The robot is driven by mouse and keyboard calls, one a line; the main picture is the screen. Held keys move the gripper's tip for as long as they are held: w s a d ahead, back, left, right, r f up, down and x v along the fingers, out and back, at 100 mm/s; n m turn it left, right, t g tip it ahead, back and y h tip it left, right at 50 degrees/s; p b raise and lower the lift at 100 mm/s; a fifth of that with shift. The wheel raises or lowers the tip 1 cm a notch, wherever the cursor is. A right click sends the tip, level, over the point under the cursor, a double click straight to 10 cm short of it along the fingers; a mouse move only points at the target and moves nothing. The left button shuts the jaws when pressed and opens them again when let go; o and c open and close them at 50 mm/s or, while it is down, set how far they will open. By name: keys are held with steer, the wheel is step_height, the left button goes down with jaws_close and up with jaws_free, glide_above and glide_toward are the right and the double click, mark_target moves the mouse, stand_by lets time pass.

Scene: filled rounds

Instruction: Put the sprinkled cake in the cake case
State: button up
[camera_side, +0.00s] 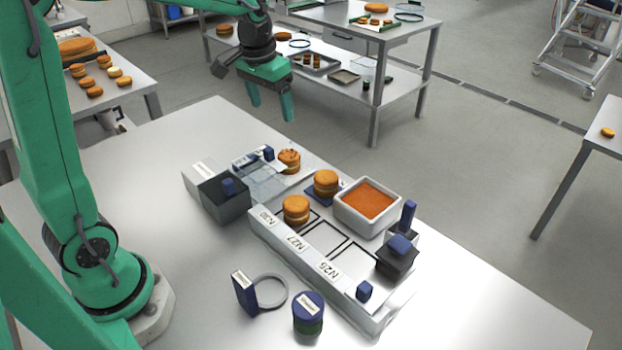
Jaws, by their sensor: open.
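The sprinkled cake (289,160) is a small filled round with dark specks on top. It stands at the back of the work table, at the right edge of a clear, shallow case (262,182) with a blue clip. This looks like the cake case, but I cannot tell surely. I also cannot tell whether the cake is in it or beside it. My gripper (271,112) is open and empty, fingers pointing down. It appears above and behind the cake in the picture, apart from it.
Two plain filled rounds (296,209) (326,183) stand near a white tub of orange filling (367,205). A dark box (226,197) is left of the case. A numbered white rack (318,262), a ring tool (270,291) and a blue-lidded jar (308,312) are in front. The table's right front is clear.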

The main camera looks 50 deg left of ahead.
steer(key=s+d+r+t, duration=0.1)
steer(key=s+d, duration=0.2)
steer(key=s, duration=0.6)
steer(key=s+d+m+t, duration=0.1)
steer(key=s+d+t, duration=0.1)
steer(key=s, duration=0.8)
steer(key=shift+s+d+r+t, duration=0.15)
steer(key=shift+d+r+t, duration=0.2)
steer(key=shift+d, duration=0.2)
